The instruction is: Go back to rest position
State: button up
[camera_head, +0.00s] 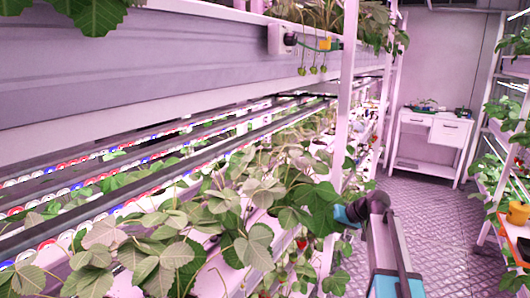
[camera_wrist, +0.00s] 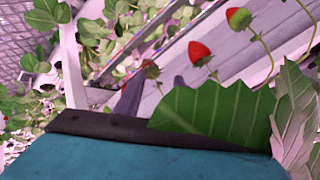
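My arm (camera_head: 385,245) reaches into the strawberry plants (camera_head: 255,235) along the left rack in the head view; its gripper end is hidden by leaves there. In the wrist view two dark fingers of my gripper (camera_wrist: 154,80) stand apart with a gap between them. A large green leaf (camera_wrist: 225,112) covers part of the right finger. A small brownish-green bud or berry (camera_wrist: 150,69) shows between the fingertips; I cannot tell its distance. Two red strawberries, one nearer the middle (camera_wrist: 199,53) and one higher up (camera_wrist: 238,18), hang beyond the fingers.
A pink-white rack post (camera_head: 342,115) stands close behind my arm. The aisle floor (camera_head: 430,235) is clear to the right. A white table with drawers (camera_head: 432,130) stands at the far end. Another rack with an orange pot (camera_head: 518,212) lines the right side.

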jog(key=s+a+f+m+g+h, duration=0.1)
jog(key=s+a+f+g+h, duration=0.1)
jog(key=s+f, duration=0.8)
jog(key=s+a+f+m+g+h, duration=0.15)
jog(key=s+f, duration=0.45)
jog(key=f, duration=0.8)
jog(key=s+f+g+h, duration=0.1)
jog(key=s+f+g, duration=0.1)
jog(key=s+f, duration=0.6)
jog(key=s+f+g+h, duration=0.1)
jog(key=s+f+g, duration=0.2)
jog(key=s+f, duration=0.6)
jog(key=s+f+g+h, duration=0.1)
jog(key=s+f, duration=0.8)
jog(key=s, duration=0.9)
jog(key=shift+d+f+n+g, duration=0.15)
jog(key=shift+d+n+g, duration=0.2)
jog(key=shift+g, duration=0.3)
jog(key=shift+h, duration=0.25)
